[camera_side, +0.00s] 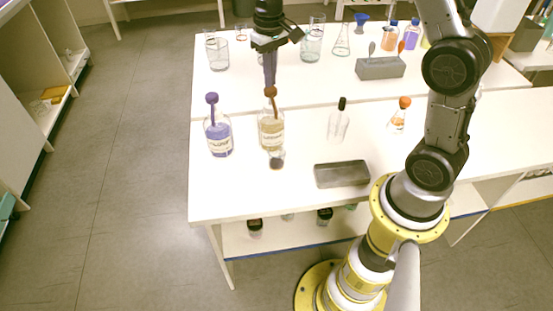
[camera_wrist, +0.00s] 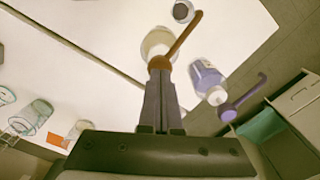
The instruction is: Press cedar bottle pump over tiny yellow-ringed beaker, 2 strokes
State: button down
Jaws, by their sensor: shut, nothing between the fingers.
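The cedar bottle (camera_side: 271,132), with amber liquid and a brown pump head (camera_side: 270,91), stands upright on the near white table. Its label is too small to read. A tiny beaker (camera_side: 277,160) stands just in front of it, and its ring colour is not clear. My gripper (camera_side: 270,83) is shut and empty, pointing down right over the pump head, touching or nearly so. In the wrist view the fingertips (camera_wrist: 159,74) meet the brown pump head (camera_wrist: 159,62). Its spout (camera_wrist: 186,31) reaches toward the tiny beaker (camera_wrist: 183,11).
A purple pump bottle (camera_side: 219,138) stands close to the left of the cedar bottle. A grey block (camera_side: 342,174), a clear dark-capped bottle (camera_side: 339,123) and an orange-capped bottle (camera_side: 398,118) are to the right. Glassware and a grey holder (camera_side: 380,68) stand on the rear table.

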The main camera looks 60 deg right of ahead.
jog(key=shift+f, duration=1.25)
jog(key=shift+r, duration=1.6)
jog(key=shift+r, duration=0.1)
jog(key=shift+r, duration=2.95)
